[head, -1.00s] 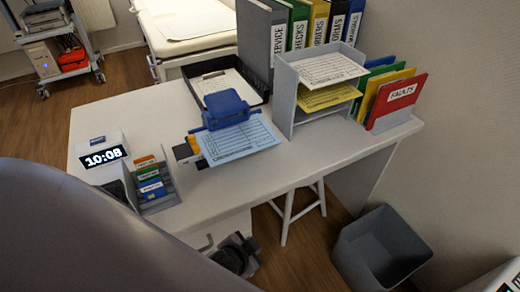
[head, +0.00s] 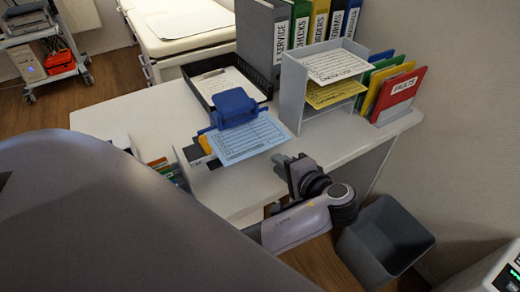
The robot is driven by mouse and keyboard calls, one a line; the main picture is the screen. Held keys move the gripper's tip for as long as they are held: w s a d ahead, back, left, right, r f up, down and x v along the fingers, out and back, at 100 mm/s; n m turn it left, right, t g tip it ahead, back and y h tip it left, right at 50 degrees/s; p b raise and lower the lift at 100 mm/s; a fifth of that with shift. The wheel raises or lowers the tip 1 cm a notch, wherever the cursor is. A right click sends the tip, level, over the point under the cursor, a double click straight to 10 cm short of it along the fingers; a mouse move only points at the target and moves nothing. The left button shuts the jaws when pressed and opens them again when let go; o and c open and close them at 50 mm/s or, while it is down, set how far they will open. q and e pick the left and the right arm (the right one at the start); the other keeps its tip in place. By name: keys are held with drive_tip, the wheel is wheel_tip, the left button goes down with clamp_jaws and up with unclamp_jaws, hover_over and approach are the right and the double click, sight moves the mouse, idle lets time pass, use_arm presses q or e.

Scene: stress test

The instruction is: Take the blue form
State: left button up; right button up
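The light blue form (head: 247,142) lies at the desk's front edge, its near part sticking out past a blue device (head: 234,106) that looks like a hole punch and covers its far edge. My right gripper is not in view.
A grey paper stand (head: 290,95) with white and yellow forms stands right of the punch. A black tray (head: 205,85) lies behind it. Upright folders (head: 400,95) stand at the right. A grey bin (head: 385,240) is on the floor. My arm hides the desk's left front.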

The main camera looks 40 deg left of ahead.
sight(260, 152)
use_arm(q)
drive_tip(key=b+x, duration=0.2)
drive_tip(key=x, duration=0.1)
drive_tip(key=b+x, duration=0.2)
drive_tip(key=x, duration=0.2)
drive_tip(key=shift+d+f+b, duration=0.1)
drive_tip(key=shift+f+b, duration=0.1)
drive_tip(key=shift+b, duration=0.15)
drive_tip(key=shift+w+a+f+p, duration=0.1)
drive_tip(key=shift+w+a+p, duration=0.2)
drive_tip(key=shift+a, duration=0.4)
drive_tip(key=shift+w+a+f, duration=0.2)
drive_tip(key=shift+a+f, duration=0.05)
drive_tip(key=shift+a, duration=0.3)
clamp_jaws()
drive_tip(key=shift+r+p, duration=0.2)
drive_tip(key=shift+p, duration=0.35)
drive_tip(key=shift+f, duration=0.15)
drive_tip(key=shift+s+d, duration=0.1)
drive_tip(key=shift+d, duration=0.05)
